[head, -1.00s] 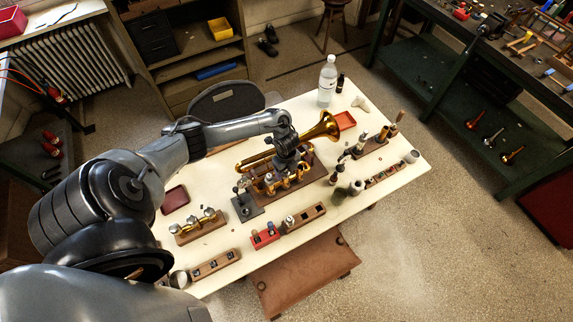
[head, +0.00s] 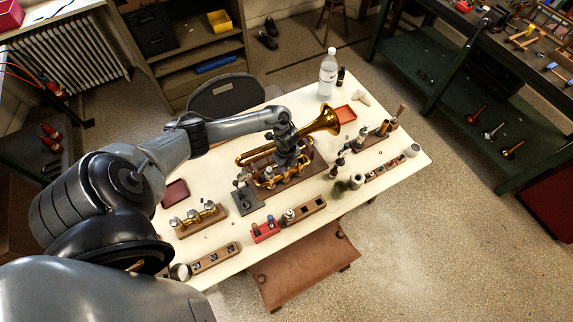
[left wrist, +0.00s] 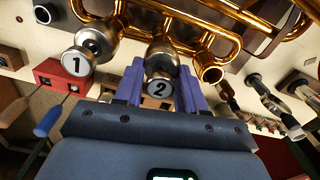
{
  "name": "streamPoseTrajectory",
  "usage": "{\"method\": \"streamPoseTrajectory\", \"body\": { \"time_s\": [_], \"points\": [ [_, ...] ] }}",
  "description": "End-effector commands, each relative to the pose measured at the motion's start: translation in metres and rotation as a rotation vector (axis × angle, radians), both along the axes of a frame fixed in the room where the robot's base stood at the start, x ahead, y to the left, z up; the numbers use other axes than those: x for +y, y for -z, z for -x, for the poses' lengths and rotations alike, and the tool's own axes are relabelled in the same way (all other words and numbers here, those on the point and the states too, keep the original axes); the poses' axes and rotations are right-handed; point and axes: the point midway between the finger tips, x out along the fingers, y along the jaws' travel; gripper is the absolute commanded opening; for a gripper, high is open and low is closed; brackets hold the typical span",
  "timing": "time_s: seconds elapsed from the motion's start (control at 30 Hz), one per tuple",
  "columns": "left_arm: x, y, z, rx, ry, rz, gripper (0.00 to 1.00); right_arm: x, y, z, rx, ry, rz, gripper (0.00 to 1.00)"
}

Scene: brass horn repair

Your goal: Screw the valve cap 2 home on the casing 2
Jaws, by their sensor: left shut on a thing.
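The brass horn (head: 318,126) lies on a wooden stand on the bench, its bell toward the back right. My left gripper (head: 288,172) is over its valves from above. In the left wrist view, the purple fingers of my left gripper (left wrist: 160,75) are on both sides of valve cap 2 (left wrist: 159,90), a silver cap marked 2, and are shut on it. The cap sits in line with casing 2 (left wrist: 161,48), at its end; the fingers partly hide it, and I cannot tell how far it is threaded. My right gripper is not in view.
Cap 1 (left wrist: 77,62) is on the neighbouring casing at the left. An open brass casing (left wrist: 210,73) is close at the right. A red block (head: 265,231) and wooden racks (head: 215,260) stand in front. A water bottle (head: 328,75) stands at the back.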

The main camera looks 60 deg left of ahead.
Motion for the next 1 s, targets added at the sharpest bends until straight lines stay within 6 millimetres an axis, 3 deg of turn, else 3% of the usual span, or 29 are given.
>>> {"method": "streamPoseTrajectory", "body": {
  "time_s": [0.03, 0.17, 0.37, 0.8, 1.0],
  "points": [
    [0.000, 0.000, 0.000, 0.000, 0.000, 0.000, 0.23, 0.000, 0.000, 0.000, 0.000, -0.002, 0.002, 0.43],
    [0.000, 0.000, 0.000, 0.000, 0.000, 0.000, 0.03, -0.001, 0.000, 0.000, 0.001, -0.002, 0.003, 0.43],
    [0.001, 0.001, 0.000, -0.001, 0.039, -0.001, 0.03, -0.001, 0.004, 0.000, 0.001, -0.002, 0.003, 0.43],
    [0.001, 0.002, 0.002, -0.001, 0.371, -0.001, 0.03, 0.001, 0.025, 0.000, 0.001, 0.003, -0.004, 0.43],
    [0.001, 0.001, 0.004, 0.001, 0.444, -0.001, 0.03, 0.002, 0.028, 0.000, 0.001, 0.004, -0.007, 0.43]
  ]
}}
